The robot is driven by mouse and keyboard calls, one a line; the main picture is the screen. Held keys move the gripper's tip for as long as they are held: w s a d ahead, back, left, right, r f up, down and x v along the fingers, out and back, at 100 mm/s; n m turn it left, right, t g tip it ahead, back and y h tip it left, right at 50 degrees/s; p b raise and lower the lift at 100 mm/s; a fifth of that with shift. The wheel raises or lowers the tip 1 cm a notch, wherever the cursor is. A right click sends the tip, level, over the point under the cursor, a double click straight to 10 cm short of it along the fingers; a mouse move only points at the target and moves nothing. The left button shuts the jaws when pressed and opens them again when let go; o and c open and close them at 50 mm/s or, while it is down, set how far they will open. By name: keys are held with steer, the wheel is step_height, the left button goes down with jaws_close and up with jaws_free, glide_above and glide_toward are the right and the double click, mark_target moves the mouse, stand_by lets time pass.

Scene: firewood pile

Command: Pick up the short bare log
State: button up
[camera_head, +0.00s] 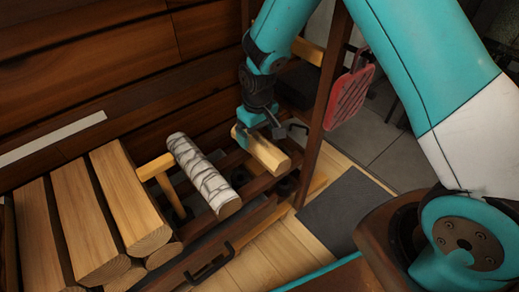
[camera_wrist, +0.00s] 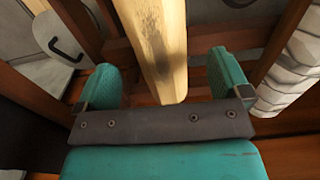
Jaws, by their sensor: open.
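The short bare log (camera_head: 262,151) is pale, without bark, and lies on the dark wooden rack to the right of a white-barked log. In the wrist view the short bare log (camera_wrist: 155,45) runs down from the top edge between my two fingers. My gripper (camera_head: 262,122) is at the log, its fingers at the log's far half. In the wrist view my gripper (camera_wrist: 168,85) is open, with a teal finger on each side of the log and a visible gap on both sides. I cannot tell how deep the fingers reach.
A white-barked log (camera_head: 204,173) lies left of the bare log, beside a hammer (camera_head: 155,167). Several long split logs (camera_head: 125,195) are stacked at the left. A dark post (camera_head: 325,105) with a red item (camera_head: 350,97) stands close on the right. A dark mat (camera_head: 345,208) lies on the floor.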

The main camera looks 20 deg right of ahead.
mark_target(260, 140)
steer(key=f+b, duration=0.2)
steer(key=f, duration=0.1)
steer(key=f+b, duration=0.1)
steer(key=f, duration=0.1)
steer(key=shift+s+d, duration=0.15)
steer(key=shift+s, duration=0.1)
steer(key=shift+c, duration=0.2)
steer(key=c, duration=1.1)
steer(key=shift+r, duration=0.1)
steer(key=shift+c, duration=0.2)
